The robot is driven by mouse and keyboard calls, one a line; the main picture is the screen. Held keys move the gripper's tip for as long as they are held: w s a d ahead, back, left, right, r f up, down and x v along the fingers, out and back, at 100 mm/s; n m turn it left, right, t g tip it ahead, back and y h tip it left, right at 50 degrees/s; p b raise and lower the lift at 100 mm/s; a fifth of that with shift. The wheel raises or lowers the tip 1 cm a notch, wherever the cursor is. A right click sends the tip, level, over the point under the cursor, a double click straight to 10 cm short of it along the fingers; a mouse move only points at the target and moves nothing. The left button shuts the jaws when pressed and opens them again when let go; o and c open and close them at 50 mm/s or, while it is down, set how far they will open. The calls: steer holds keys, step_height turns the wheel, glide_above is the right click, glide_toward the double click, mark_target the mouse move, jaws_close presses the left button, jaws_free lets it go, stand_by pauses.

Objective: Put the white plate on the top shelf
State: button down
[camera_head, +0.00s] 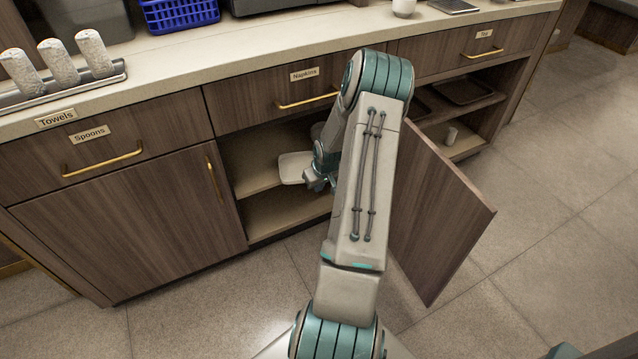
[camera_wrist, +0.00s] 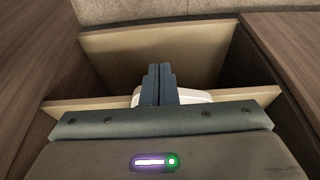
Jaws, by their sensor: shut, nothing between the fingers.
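The white plate (camera_head: 293,169) shows in the head view inside the open middle cabinet, at the level of its upper shelf (camera_head: 255,184). It appears to lie flat with its front near the shelf's edge. My gripper (camera_head: 318,180) is at the cabinet opening, just right of the plate and partly hidden by my arm. In the wrist view my gripper's fingers (camera_wrist: 157,72) are together and empty. Part of the white plate (camera_wrist: 197,97) shows behind them; the rest is hidden. I cannot tell whether the fingers touch it.
The cabinet's open door (camera_head: 435,215) stands out to the right of my arm. A lower shelf (camera_head: 285,215) lies below. A drawer labelled Napkins (camera_head: 270,92) is above the opening.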

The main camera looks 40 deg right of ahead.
steer(key=w+d+f+b, duration=0.1)
steer(key=w+f+b, duration=0.1)
steer(key=w+f, duration=0.2)
steer(key=shift+w+d+f, duration=0.15)
steer(key=shift+w+f, duration=0.1)
steer(key=shift+w, duration=0.4)
